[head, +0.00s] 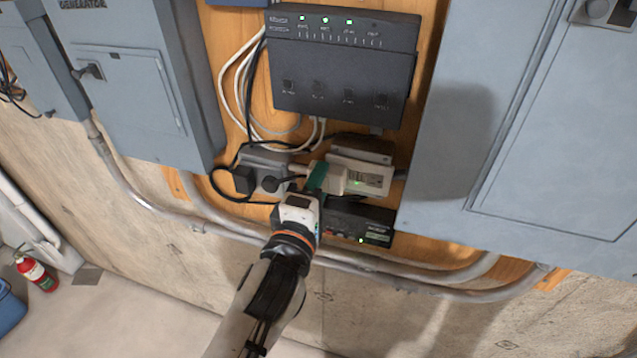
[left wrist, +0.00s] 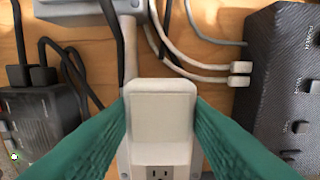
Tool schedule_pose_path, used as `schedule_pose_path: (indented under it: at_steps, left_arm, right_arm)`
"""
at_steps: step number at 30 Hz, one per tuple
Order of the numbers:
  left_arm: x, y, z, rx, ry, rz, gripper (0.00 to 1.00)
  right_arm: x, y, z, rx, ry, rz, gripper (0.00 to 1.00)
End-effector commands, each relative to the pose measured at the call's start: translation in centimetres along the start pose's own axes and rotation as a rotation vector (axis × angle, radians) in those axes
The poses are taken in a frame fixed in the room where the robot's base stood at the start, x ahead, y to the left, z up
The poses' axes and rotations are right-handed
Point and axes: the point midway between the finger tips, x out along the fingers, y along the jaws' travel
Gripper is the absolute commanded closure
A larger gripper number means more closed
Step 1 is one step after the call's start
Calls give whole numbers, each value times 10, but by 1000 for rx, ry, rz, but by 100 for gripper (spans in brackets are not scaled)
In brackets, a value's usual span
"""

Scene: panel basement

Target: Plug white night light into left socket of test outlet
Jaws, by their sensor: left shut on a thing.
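My left gripper (head: 318,178) is at the wall panel, with its green fingers shut on the white night light (left wrist: 160,110). In the left wrist view the fingers press on both sides of its rounded square body. The light-coloured test outlet (head: 368,180) is mounted behind it, with a small green lamp showing in the head view. In the left wrist view the night light covers the upper part of the outlet, which is the left part in the head view. One open socket (left wrist: 159,173) shows below it. The prongs are hidden, so I cannot tell how far they are seated. My right gripper is out of view.
A large black network box (head: 342,65) hangs above, and a small black box (head: 360,222) sits below. A grey outlet box (head: 262,160) with black plugs and loose cables is on the left. Grey cabinets flank the panel. A metal conduit (head: 350,265) runs below.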

Motion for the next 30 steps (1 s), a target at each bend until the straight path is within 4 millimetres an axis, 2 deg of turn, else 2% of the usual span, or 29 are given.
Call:
schedule_pose_path:
  at_steps: [7, 26, 27, 30]
  left_arm:
    - [0, -1, 0, 1, 1, 0, 86]
    - [2, -1, 0, 1, 1, -1, 86]
    - [2, 0, 0, 1, 1, -1, 57]
    - [2, 0, 0, 0, 1, -1, 41]
  right_arm:
    - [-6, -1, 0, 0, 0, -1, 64]
    - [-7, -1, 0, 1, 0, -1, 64]
    - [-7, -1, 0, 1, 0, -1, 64]
    - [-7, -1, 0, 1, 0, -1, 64]
